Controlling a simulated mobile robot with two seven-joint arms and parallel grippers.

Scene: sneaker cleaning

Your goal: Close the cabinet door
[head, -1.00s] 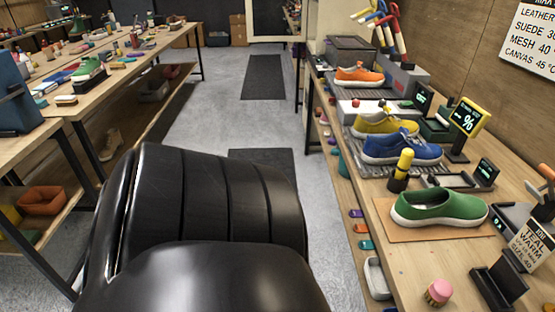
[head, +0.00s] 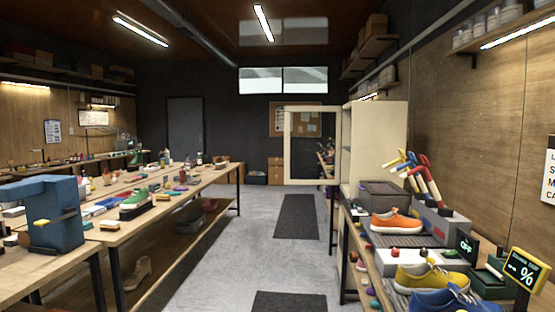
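A tall cream cabinet (head: 382,130) stands at the back right in the head view, against the right wall beyond the workbench. Its cabinet door (head: 338,145), a cream frame around a see-through or dark panel, is swung open and sticks out to the left of the body over the aisle. The cabinet's inside is mostly hidden from this angle. Neither of my grippers is in view.
A grey aisle (head: 250,235) with dark mats (head: 297,216) runs between two benches toward the cabinet. The right bench holds an orange sneaker (head: 396,222), a yellow sneaker (head: 432,277) and brushes.

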